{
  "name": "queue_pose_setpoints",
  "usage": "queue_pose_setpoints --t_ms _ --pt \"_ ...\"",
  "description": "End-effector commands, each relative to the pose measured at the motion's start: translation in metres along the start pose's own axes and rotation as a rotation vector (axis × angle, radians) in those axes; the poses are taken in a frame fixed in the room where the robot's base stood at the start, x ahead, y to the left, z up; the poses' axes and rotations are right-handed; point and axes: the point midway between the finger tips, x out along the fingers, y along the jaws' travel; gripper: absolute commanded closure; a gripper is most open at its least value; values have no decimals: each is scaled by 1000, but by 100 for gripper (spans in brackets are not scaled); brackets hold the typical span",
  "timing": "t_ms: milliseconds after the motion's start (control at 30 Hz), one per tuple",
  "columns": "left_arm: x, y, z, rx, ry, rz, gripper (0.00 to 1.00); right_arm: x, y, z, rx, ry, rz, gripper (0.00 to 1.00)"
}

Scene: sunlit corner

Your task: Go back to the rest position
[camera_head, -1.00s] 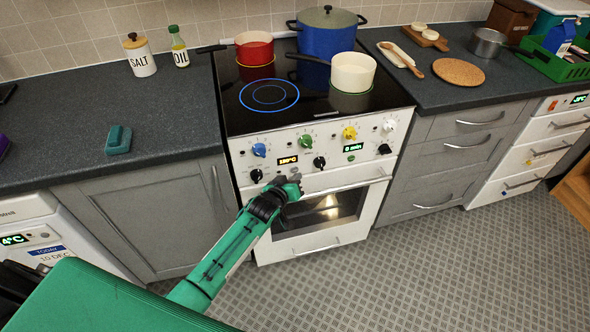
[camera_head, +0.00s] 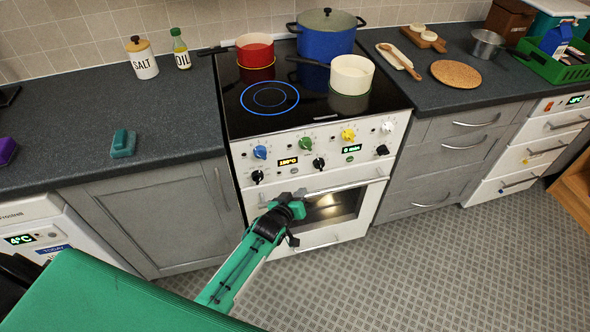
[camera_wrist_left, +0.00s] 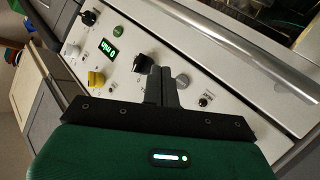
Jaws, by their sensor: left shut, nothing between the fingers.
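My left gripper (camera_head: 290,197) is in front of the white oven (camera_head: 330,228), near the left end of the oven door handle (camera_head: 345,187). In the left wrist view, the left gripper (camera_wrist_left: 162,72) has its two fingers together with nothing between them. They point at the control panel (camera_wrist_left: 125,75) with its knobs, and the tips overlap a black knob (camera_wrist_left: 145,62) in the picture. Whether they touch it cannot be told. My right gripper is not in view.
On the hob stand a red pot (camera_head: 255,52), a blue pot (camera_head: 326,36) and a cream pan (camera_head: 351,76). The counter (camera_head: 70,130) holds a teal sponge-like block (camera_head: 123,143), a salt jar (camera_head: 142,60) and an oil bottle (camera_head: 181,50). The patterned floor (camera_head: 430,270) is clear at right.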

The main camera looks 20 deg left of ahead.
Motion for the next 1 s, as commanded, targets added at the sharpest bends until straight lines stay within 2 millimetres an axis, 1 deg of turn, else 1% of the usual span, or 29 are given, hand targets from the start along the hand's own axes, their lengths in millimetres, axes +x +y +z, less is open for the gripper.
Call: queue_pose_setpoints --t_ms 433,500,567,667,700,767,800,867,900,967,1000 --pt "0 0 1 0 -1 0 100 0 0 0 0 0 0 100" --pt "-1 -3 6 4 -11 -6 100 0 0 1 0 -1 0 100" --pt "-3 -10 20 14 -34 -19 100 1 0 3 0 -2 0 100" --pt "-11 -33 62 48 -109 -57 100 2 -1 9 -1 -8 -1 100" --pt "-17 -45 84 69 -150 -77 100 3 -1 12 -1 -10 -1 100" --pt "-30 -65 123 102 -221 -109 100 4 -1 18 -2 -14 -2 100" --pt "-40 -78 149 126 -270 -128 100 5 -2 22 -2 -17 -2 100" --pt "-59 -98 187 160 -344 -155 100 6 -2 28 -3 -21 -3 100" --pt "-72 -110 212 183 -393 -171 100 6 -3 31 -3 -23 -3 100" --pt "-96 -129 248 216 -468 -193 100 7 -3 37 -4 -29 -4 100" --pt "-113 -140 271 238 -518 -206 100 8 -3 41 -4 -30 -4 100"
